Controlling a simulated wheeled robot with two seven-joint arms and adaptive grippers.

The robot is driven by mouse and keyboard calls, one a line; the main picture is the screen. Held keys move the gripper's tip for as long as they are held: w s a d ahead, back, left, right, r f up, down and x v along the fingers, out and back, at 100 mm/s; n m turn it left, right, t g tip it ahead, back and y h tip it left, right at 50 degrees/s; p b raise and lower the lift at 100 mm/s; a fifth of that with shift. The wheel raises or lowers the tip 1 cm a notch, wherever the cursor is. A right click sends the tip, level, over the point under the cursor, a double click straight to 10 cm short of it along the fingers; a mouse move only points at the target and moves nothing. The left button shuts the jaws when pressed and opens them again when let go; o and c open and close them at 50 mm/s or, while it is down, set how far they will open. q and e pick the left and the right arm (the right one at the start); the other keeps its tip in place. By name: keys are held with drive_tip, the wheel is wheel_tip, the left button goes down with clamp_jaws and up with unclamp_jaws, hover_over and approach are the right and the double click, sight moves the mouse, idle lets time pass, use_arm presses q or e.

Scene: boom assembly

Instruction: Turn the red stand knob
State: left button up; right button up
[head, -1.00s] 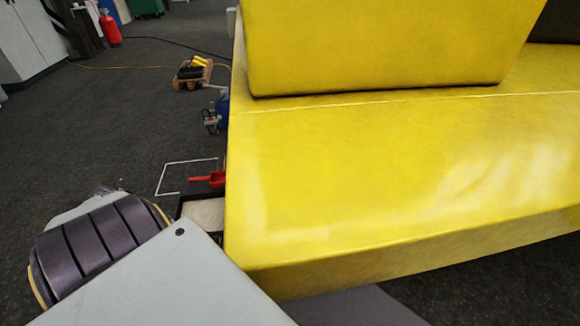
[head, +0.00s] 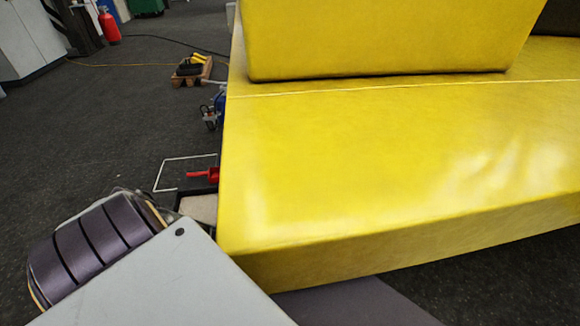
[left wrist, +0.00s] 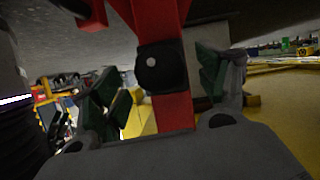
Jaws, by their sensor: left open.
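In the left wrist view a red stand post (left wrist: 176,113) runs down through the middle. My left gripper (left wrist: 158,78) is open, with one green-padded finger on each side of the post and knob. The fingers look apart from the knob; the exact depth between them is hard to tell. The stand and the left gripper do not show in the head view. My right gripper is in neither view.
A large yellow block-like body (head: 370,180) fills the right of the head view. A small red object (head: 203,174) and a blue item (head: 218,108) sit by its left edge. Dark floor is open at left. A tan tray (head: 192,70) and a red extinguisher (head: 110,27) stand farther back.

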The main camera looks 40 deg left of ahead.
use_arm(q)
drive_tip(key=shift+b+x, duration=0.55)
drive_tip(key=shift+x, duration=1.1)
drive_tip(key=c, duration=1)
drive_tip(key=shift+c, duration=0.2)
drive_tip(key=shift+y+p, duration=0.3)
drive_tip(key=shift+p, duration=0.1)
